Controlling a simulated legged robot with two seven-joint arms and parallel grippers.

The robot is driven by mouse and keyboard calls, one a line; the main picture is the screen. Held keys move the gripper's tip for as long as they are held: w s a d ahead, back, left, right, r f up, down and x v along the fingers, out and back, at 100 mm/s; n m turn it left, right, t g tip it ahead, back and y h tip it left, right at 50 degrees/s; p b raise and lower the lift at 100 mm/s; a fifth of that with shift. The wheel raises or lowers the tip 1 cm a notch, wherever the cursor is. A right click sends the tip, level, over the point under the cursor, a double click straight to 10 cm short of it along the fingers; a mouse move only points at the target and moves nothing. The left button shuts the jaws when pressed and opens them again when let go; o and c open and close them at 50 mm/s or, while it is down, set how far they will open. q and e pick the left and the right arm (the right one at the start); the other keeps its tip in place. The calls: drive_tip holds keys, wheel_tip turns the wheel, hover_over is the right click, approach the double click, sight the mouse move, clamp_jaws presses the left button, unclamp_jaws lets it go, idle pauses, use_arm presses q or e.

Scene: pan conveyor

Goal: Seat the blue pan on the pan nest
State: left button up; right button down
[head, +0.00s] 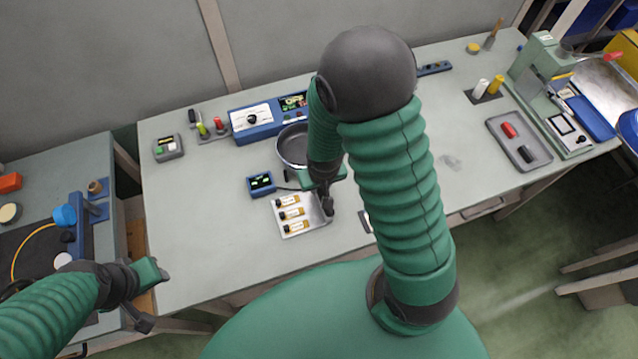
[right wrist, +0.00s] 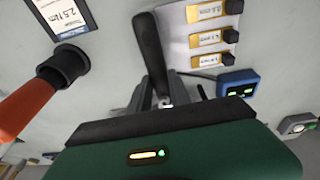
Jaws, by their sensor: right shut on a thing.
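A round pan (head: 292,147) with a dark inside and a pale rim shows in the head view, left of my right forearm; no blue shows on it. My right gripper (head: 326,194) is shut on its black handle (right wrist: 149,50), whose free end points past the fingers in the right wrist view. The pan's body is hidden there. I cannot tell whether the pan touches anything below it. I cannot make out the pan nest. My left gripper (head: 155,283) is off the bench's left end, apart from the pan; its jaw state is unclear.
A tray of labelled vials (head: 298,233) and a small blue display (head: 261,185) sit close to my right gripper. A blue control box (head: 252,119) stands behind the pan. The right wrist view shows an orange-handled tool (right wrist: 30,103). The bench's front left is clear.

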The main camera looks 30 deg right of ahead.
drive_tip(key=shift+f+b, duration=0.4)
drive_tip(key=shift+f, duration=0.05)
drive_tip(key=c, duration=1.1)
unclamp_jaws()
drive_tip(key=shift+r, duration=0.1)
